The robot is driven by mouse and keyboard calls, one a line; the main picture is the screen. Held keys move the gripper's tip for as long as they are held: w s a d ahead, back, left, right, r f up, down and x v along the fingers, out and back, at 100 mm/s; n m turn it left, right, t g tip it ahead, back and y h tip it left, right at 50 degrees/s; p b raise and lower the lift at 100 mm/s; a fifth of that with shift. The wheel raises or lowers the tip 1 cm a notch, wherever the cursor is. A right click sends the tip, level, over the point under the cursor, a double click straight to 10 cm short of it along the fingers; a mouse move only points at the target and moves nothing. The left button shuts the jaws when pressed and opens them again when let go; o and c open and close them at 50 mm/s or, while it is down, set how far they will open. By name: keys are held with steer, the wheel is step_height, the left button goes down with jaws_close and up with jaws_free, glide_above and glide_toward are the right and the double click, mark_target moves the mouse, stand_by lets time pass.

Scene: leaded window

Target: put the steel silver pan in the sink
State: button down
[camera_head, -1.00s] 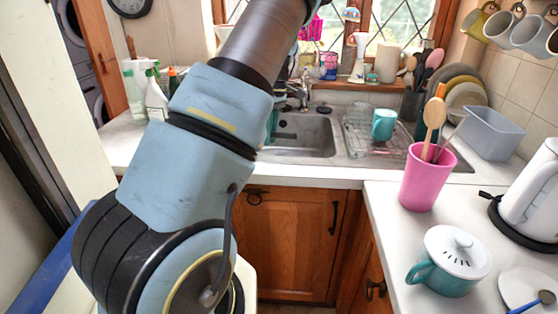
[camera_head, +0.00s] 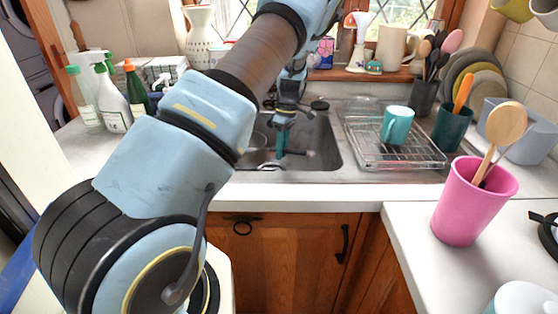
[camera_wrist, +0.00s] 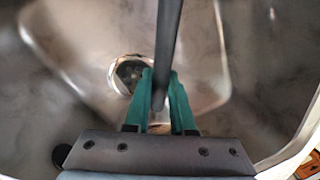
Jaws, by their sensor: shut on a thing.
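My gripper (camera_head: 282,138) reaches down into the steel sink (camera_head: 326,150). In the wrist view its teal fingers (camera_wrist: 161,98) are shut on a dark, narrow handle (camera_wrist: 168,40), which runs up out of the top of the picture. The handle appears to be that of the steel silver pan. The pan's body cannot be made out clearly in either view; a grey curved shape shows left of the fingers in the head view, partly behind my arm. Below the fingers, the wrist view shows the sink floor with its round drain (camera_wrist: 128,74).
A wire rack (camera_head: 395,152) with a teal mug (camera_head: 397,125) stands right of the basin. Spray bottles (camera_head: 112,97) stand on the counter at left. A pink utensil cup (camera_head: 474,203) is on the right counter. The tap area is largely hidden behind my arm.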

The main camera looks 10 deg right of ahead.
steer(key=shift+f+p, duration=0.7)
steer(key=shift+f, duration=1.5)
steer(key=c, duration=0.8)
jaws_free()
steer(key=shift+o, duration=0.2)
step_height(320, 180, up, 11)
steer(key=w+d+b, duration=0.1)
steer(key=w+b, duration=0.1)
steer(key=b, duration=0.2)
steer(key=s+a+r+m, duration=0.1)
steer(key=s+a+r, duration=0.2)
steer(key=a, duration=0.5)
steer(key=s+a+r+m+t, duration=0.1)
steer(key=s+a+m, duration=0.2)
steer(key=s, duration=0.4)
steer(key=s+a+r+m+t+h, duration=0.1)
steer(key=s+a+m, duration=0.2)
steer(key=s+a, duration=0.3)
steer(key=s+a+r+m+t, duration=0.1)
steer(key=s+a+m, duration=0.3)
steer(key=s, duration=0.4)
steer(key=shift+s+a+r+h, duration=0.2)
steer(key=shift+a+h, duration=0.1)
steer(key=shift+a, duration=0.15)
